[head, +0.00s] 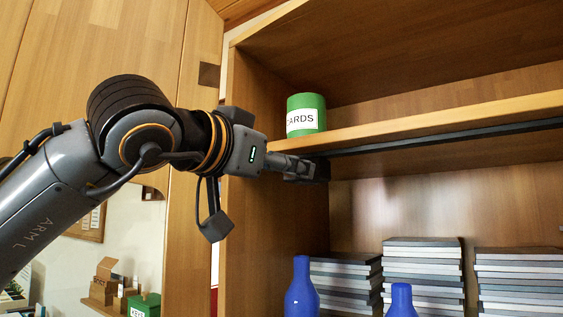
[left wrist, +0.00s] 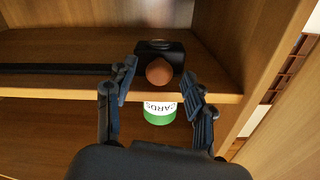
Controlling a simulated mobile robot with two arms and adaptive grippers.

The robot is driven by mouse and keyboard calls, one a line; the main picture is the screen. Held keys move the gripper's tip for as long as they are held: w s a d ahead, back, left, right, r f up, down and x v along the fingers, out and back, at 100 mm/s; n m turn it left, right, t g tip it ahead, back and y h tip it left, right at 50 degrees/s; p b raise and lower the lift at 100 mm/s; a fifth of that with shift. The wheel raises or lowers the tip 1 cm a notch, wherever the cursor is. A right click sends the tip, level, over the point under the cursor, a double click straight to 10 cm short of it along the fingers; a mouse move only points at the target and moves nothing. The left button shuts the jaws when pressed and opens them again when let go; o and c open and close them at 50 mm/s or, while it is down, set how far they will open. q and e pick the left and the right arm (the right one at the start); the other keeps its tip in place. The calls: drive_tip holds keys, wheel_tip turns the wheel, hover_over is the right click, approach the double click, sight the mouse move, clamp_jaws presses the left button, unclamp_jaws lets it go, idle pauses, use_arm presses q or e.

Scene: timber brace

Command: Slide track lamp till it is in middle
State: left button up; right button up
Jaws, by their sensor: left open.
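The track (head: 450,138) is a black rail under the front of the upper shelf; it also shows in the left wrist view (left wrist: 55,69). The track lamp, a dark block (left wrist: 170,46) with a round brown knob (left wrist: 159,72), is at the rail's end near the cabinet's left side wall. In the head view my gripper mostly hides the lamp. My left gripper (head: 303,170) is at the lamp. In the left wrist view its fingers (left wrist: 160,82) are open, one on each side of the knob, with visible gaps. My right gripper is in neither view.
A green tin labelled CARDS (head: 306,115) stands on the shelf (head: 430,118) just above the lamp. Below are blue bottles (head: 301,290) and stacks of books (head: 423,272). The space along the rail to the right is clear.

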use_arm(q)
drive_tip(key=shift+c, duration=0.7)
drive_tip(key=c, duration=0.3)
drive_tip(key=shift+s, duration=0.1)
clamp_jaws()
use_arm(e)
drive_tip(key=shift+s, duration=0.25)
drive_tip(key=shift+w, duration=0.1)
use_arm(q)
drive_tip(key=s+d+p, duration=0.1)
drive_tip(key=s+d, duration=0.5)
drive_tip(key=d, duration=0.4)
drive_tip(key=s+d, duration=0.7)
drive_tip(key=d, duration=0.3)
drive_tip(key=shift+s+p, duration=0.15)
drive_tip(key=shift+p, duration=0.2)
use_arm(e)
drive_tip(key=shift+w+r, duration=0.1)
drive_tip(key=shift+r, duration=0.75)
use_arm(q)
drive_tip(key=shift+a, duration=0.1)
drive_tip(key=shift+o, duration=2.2)
unclamp_jaws()
